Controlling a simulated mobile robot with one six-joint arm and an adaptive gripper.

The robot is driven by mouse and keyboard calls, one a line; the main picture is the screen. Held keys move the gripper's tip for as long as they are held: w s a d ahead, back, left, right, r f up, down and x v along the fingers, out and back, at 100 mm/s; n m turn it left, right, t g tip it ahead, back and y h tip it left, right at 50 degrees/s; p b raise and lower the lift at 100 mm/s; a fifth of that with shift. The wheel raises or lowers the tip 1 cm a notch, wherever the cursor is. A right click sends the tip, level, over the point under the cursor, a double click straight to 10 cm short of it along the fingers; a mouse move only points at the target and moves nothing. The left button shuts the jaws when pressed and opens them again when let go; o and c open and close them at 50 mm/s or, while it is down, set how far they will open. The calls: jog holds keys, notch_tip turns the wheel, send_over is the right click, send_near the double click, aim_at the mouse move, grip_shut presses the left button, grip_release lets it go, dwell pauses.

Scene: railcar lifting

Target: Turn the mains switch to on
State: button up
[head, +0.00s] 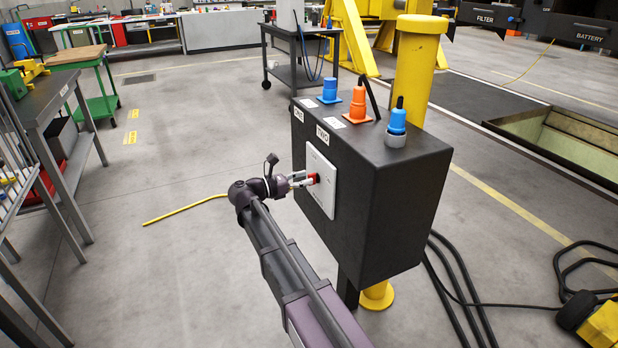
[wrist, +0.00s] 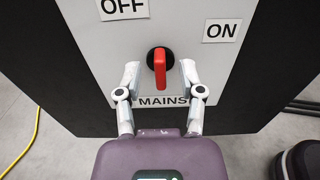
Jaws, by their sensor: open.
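The mains switch (wrist: 160,62) is a red handle on a round black base, on a pale plate (wrist: 120,50) above a MAINS label. The handle looks about upright in the wrist view, with OFF at upper left and ON at upper right. In the head view the switch (head: 317,178) is a small red spot on the side of a black box (head: 385,220). My gripper (wrist: 160,72) is open, one finger on each side of the handle. Gaps show between the fingers and the handle. My gripper (head: 308,179) also shows in the head view, close to the plate.
Blue and orange connectors (head: 358,105) stand on top of the box. A yellow post (head: 415,75) rises behind it. Black cables (head: 455,285) hang at its right, and a yellow cable (head: 185,210) lies on the floor. A workbench (head: 50,105) stands at the left.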

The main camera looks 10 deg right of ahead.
jog(key=shift+x, duration=0.9)
grip_shut()
